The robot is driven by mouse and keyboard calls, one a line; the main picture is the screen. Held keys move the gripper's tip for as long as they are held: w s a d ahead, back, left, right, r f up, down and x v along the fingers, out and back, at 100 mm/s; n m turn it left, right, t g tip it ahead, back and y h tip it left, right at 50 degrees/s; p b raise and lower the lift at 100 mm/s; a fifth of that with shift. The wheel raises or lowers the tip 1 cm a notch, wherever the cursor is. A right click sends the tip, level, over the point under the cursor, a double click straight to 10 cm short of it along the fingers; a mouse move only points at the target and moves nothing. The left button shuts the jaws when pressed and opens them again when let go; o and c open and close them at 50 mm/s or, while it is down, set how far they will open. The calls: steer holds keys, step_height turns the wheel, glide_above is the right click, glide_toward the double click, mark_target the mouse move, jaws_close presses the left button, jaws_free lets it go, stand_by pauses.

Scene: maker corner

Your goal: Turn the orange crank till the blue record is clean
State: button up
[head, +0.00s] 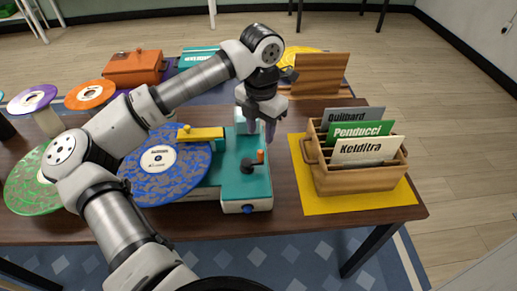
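The blue record (165,187) lies flat on the left of a teal machine (245,190), with grey-brown blotches over much of its surface and a white label in the middle. A yellow arm (200,134) reaches over the record's back edge. The crank (248,166) is on the machine's top at right, a dark arm with an upright orange knob (260,156). My gripper (261,132) points down above the back of the machine, behind the knob in the picture. Its two fingers are apart with nothing seen between them. It does not appear to touch the knob.
A wooden crate (360,182) with several named record dividers stands on a yellow mat (320,206) at right. A green record (32,190) is at left, partly behind my arm. Orange (90,95) and purple records sit on stands farther back. An orange case (133,68) stands behind.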

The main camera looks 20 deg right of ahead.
mark_target(260, 151)
step_height(260, 151, down, 9)
steer(key=shift+p, duration=0.95)
jaws_close()
